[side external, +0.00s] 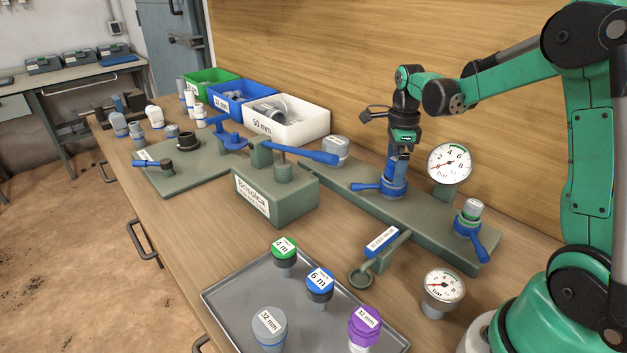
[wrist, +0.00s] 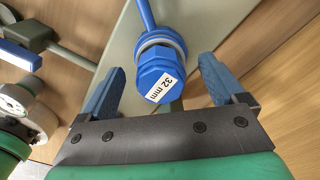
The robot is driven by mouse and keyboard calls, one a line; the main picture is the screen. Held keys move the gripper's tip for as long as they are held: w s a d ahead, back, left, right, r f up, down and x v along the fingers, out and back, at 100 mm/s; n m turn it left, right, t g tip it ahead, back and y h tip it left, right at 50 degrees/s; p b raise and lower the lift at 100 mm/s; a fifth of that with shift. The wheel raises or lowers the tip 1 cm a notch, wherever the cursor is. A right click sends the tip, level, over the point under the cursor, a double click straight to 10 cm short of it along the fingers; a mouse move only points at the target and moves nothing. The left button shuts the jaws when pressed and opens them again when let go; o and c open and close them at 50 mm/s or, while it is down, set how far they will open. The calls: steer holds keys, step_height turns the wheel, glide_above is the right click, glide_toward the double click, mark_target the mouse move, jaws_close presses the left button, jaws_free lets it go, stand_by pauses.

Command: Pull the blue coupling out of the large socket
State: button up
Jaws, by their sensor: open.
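The blue coupling (wrist: 158,72), a hexagonal cap marked "32 mm", sits upright in the large socket on the long grey-green bar (side external: 330,183). In the side external view the blue coupling (side external: 393,183) is partly covered by my gripper (side external: 398,165), which points straight down over it. In the wrist view my gripper (wrist: 161,70) is open, with one blue finger on each side of the coupling and a visible gap on both sides. The socket itself is mostly hidden under the coupling. A blue lever (side external: 366,186) sticks out to the left at its base.
A pressure gauge (side external: 450,163) stands close behind on the right, and a blue-handled valve (side external: 471,222) sits at the bar's right end. A grey cap (side external: 336,150) is at the left. In front are another gauge (side external: 442,291) and a tray (side external: 232,313) with several couplings.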

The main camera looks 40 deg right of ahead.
steer(key=shift+f, duration=0.1)
jaws_close()
steer(key=c, duration=0.9)
jaws_free()
jaws_close()
steer(key=shift+r, duration=0.3)
steer(key=shift+r, duration=0.7)
steer(key=shift+r, duration=0.25)
steer(key=shift+r, duration=0.75)
